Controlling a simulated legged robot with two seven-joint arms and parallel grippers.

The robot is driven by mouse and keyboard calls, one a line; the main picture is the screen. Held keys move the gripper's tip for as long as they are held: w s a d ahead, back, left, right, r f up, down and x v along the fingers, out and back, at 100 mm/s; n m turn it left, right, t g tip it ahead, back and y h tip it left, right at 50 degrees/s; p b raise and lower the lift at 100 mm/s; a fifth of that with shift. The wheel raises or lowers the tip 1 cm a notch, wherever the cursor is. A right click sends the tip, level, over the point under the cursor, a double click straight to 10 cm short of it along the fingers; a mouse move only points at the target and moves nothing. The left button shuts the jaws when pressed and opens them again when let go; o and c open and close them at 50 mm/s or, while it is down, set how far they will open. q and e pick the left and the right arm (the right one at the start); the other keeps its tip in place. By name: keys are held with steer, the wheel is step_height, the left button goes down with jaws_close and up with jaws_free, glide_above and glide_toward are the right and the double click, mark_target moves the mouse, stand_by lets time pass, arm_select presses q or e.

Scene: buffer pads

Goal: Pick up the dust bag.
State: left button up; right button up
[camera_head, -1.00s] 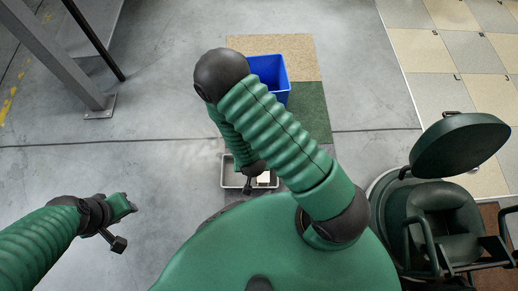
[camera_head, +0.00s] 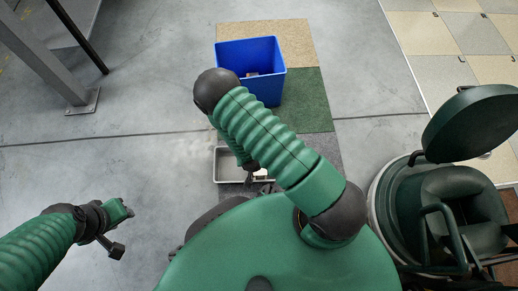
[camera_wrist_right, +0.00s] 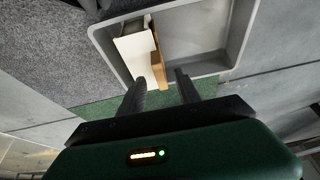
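A shallow grey tray (camera_head: 229,165) lies on the floor in the head view, partly hidden by my right arm. In the right wrist view the tray (camera_wrist_right: 215,62) holds a white, flat-sided item (camera_wrist_right: 136,48) with a brown strip (camera_wrist_right: 157,58) along its side. It may be the dust bag; I cannot tell for sure. My right gripper (camera_wrist_right: 161,78) is open, its fingers apart and pointing at the tray, with nothing visibly held. In the head view its tip (camera_head: 250,166) is by the tray. My left gripper (camera_head: 120,211) is away at the left, apparently empty.
A blue bin (camera_head: 262,90) with something pale inside stands beyond the tray, on beige and green mats (camera_head: 310,105). A metal post (camera_head: 45,55) stands upper left. The left floor is clear.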

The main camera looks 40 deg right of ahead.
steer(key=x, duration=0.2)
steer(key=shift+f+b, duration=0.3)
steer(key=shift+b, duration=0.05)
steer(key=shift+r, duration=0.2)
jaws_close()
stand_by(0.9)
